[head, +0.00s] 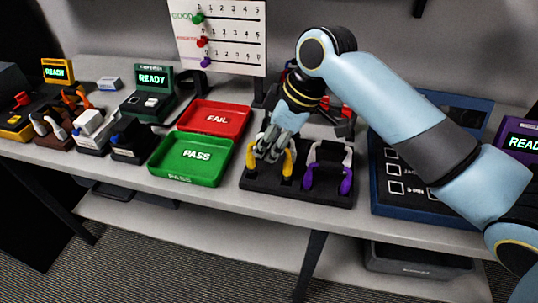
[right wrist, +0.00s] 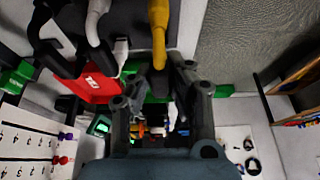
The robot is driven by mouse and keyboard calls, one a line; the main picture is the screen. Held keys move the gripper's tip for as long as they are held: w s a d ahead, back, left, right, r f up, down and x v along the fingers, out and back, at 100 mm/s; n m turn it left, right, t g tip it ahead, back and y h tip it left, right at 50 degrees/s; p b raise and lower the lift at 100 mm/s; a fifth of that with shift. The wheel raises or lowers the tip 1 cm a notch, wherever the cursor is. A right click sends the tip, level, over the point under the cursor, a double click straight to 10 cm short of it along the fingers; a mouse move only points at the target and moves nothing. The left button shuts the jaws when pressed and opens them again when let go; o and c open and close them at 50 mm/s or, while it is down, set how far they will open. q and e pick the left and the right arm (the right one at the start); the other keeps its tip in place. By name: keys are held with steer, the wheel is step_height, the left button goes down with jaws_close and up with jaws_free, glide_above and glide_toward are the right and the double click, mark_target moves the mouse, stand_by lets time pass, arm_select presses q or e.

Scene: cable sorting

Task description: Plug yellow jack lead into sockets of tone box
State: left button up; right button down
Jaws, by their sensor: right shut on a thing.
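The yellow jack lead (head: 288,164) stands at the left of a black rack (head: 290,187), its yellow ends pointing down. My right gripper (head: 268,150) is over this rack, its fingers shut on the yellow lead. In the right wrist view the yellow lead (right wrist: 158,32) reaches to the fingers (right wrist: 160,82). The fingers hide part of the lead. Several boxes have screens reading READY: a yellow one (head: 57,71), a green one (head: 153,79) and a purple one (head: 520,142) at the right edge. I cannot tell which is the tone box. My left gripper is out of view.
A purple-ended lead (head: 346,186) stands beside the yellow one on the rack. A red FAIL tray (head: 240,124) and a green PASS tray (head: 158,176) lie to the left. A blue panel (head: 378,190) with white squares is at right, partly behind my right arm.

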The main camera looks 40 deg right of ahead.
step_height(320, 180, up, 7)
steer(key=shift+f, duration=0.2)
steer(key=shift+r, duration=0.4)
step_height(320, 180, up, 3)
steer(key=p, duration=0.4)
steer(key=shift+f, duration=0.1)
